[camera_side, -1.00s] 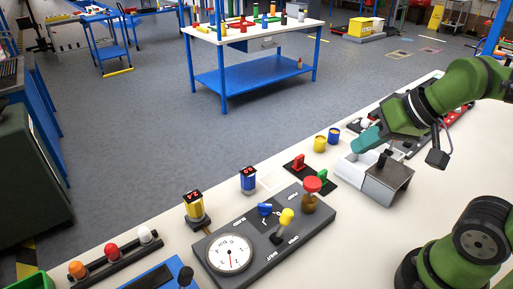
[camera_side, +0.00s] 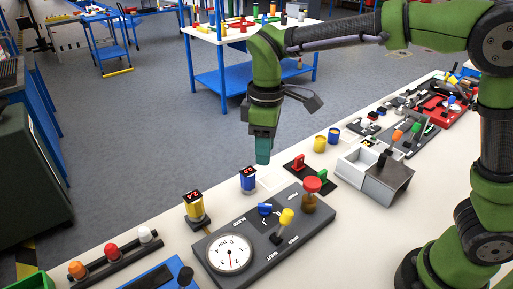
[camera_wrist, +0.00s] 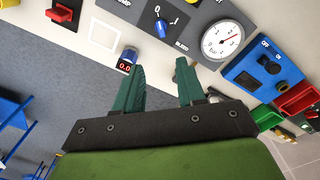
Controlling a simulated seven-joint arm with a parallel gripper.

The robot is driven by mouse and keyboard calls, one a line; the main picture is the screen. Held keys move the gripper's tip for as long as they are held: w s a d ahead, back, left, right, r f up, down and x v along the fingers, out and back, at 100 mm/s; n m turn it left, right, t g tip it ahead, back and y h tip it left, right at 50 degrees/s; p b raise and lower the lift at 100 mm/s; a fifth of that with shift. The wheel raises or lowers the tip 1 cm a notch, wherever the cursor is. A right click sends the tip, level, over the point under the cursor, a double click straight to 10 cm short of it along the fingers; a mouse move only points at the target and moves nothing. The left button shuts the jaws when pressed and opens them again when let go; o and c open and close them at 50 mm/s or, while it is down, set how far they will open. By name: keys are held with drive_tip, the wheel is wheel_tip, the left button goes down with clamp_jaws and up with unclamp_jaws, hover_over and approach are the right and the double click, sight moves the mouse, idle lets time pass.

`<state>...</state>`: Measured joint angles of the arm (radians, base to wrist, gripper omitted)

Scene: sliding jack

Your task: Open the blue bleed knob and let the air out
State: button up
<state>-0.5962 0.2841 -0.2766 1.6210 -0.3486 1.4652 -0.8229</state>
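The blue bleed knob (camera_side: 265,209) sits on the dark panel (camera_side: 294,245), beside a yellow-topped lever (camera_side: 286,217). In the wrist view the knob (camera_wrist: 161,28) shows near the top, by the word BLEED. The round white gauge (camera_side: 229,253) is at the panel's near left end, and also shows in the wrist view (camera_wrist: 221,40). My gripper (camera_side: 263,155) points down, above and apart from the panel, toward its far side. In the wrist view my gripper (camera_wrist: 159,65) has its two green fingers spread with nothing between them.
A blue post with a red display (camera_side: 248,179) stands just beyond the panel, close below my gripper. A yellow post with a display (camera_side: 194,207) stands to its left. A red knob (camera_side: 312,184) rises at the panel's right end. Grey boxes (camera_side: 387,180) stand further right.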

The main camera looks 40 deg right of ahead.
sight(265, 204)
drive_tip(key=shift+n, duration=0.5)
wheel_tip(265, 204, down, 16)
drive_tip(key=shift+s+f, duration=0.15)
drive_tip(key=shift+c, duration=0.3)
clamp_jaws()
